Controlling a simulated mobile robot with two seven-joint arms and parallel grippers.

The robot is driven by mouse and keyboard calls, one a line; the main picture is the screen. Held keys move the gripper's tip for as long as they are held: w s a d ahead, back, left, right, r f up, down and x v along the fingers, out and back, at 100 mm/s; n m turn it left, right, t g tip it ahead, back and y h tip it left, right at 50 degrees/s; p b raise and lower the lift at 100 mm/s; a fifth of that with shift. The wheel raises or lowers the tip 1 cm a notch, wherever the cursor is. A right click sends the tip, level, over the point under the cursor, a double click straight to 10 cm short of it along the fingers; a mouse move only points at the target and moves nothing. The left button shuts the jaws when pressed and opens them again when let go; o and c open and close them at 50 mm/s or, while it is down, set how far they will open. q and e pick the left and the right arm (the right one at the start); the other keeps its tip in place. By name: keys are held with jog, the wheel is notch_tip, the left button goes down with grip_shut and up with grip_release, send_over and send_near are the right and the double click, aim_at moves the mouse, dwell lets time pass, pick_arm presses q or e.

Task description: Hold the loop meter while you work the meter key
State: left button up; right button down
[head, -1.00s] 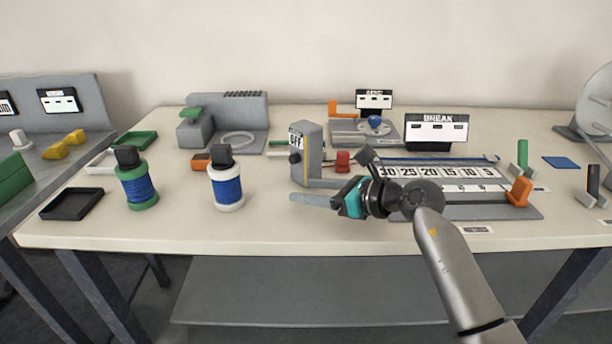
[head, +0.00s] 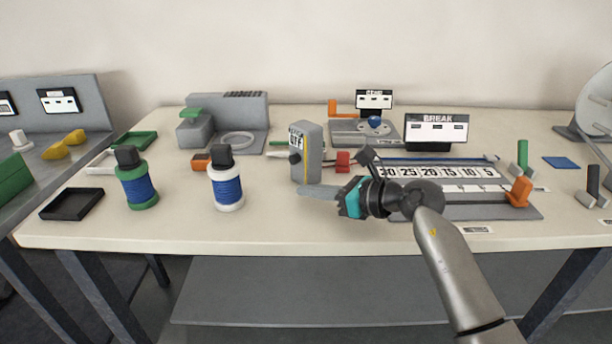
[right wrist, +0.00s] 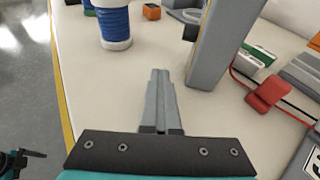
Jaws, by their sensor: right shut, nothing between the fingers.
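The loop meter appears to be the upright grey box with an OFF label (head: 309,158), standing on the table. A dark knob (head: 294,158) sticks out of its left face. I cannot tell whether that is the meter key. My right gripper (head: 305,191) is shut and empty, its fingers pointing left in front of the meter's foot. In the right wrist view the closed fingers (right wrist: 158,90) lie just left of the grey box (right wrist: 213,45), with a narrow gap. A teal and black part at the lower left there (right wrist: 18,162) looks like my left gripper; its jaws are unclear.
A blue-and-white spool (head: 227,188) and a green-and-blue one (head: 137,186) stand left of the meter. A red block (head: 343,161) sits behind right of it. A numbered scale plate (head: 470,208) lies right, partly behind my arm.

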dwell(0.4)
grip_release()
dwell(0.7)
